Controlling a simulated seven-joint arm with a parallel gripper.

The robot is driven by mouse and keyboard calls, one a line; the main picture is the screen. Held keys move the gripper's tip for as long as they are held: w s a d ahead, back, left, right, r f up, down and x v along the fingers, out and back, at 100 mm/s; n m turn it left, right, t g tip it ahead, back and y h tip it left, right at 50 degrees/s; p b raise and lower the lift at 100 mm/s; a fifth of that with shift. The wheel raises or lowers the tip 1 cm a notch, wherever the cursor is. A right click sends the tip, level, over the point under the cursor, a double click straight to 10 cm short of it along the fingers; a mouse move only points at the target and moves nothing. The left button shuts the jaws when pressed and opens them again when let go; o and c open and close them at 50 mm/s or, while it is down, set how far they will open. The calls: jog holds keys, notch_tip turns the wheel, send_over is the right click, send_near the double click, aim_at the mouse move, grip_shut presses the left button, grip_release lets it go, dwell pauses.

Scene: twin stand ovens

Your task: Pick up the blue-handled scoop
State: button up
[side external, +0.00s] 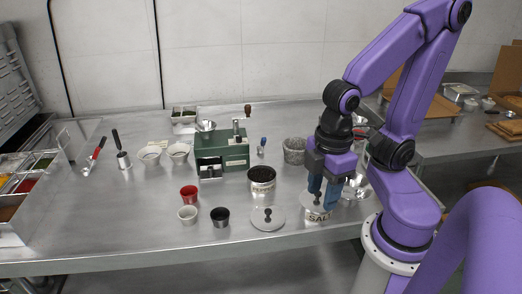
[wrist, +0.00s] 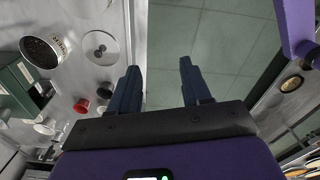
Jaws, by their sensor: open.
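A small upright item with a blue handle (side external: 263,143), which looks like the blue-handled scoop, stands on the steel table just right of the green box; its lower end is too small to make out. I cannot pick it out in the wrist view. My gripper (side external: 323,193) is open, pointing down at the right front of the table, over a container with "SAL" lettering (side external: 318,215). It is well to the right of and nearer the front than the blue handle. In the wrist view the two dark blue fingers (wrist: 160,72) are apart with nothing between them.
The green box (side external: 221,150), a dark-filled can (side external: 261,179) and a speckled grey pot (side external: 294,151) stand around the blue handle. A round lid (side external: 268,218), a red cup (side external: 189,193) and a black cup (side external: 220,217) are in front. Bare table lies at the left front.

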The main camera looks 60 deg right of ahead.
jog(key=w+m+t, duration=0.1)
jog(key=w+m, duration=0.5)
jog(key=w, duration=0.5)
jog(key=m+t+h, duration=0.2)
jog(key=m+h, duration=0.2)
jog(key=m, duration=1.1)
send_over(263, 144)
jog(key=s+a, duration=0.3)
jog(key=x, duration=1.1)
jog(key=a+x, duration=0.1)
jog(key=x, duration=0.5)
jog(key=shift+s+f, duration=0.35)
jog(key=shift+f, duration=0.05)
grip_shut()
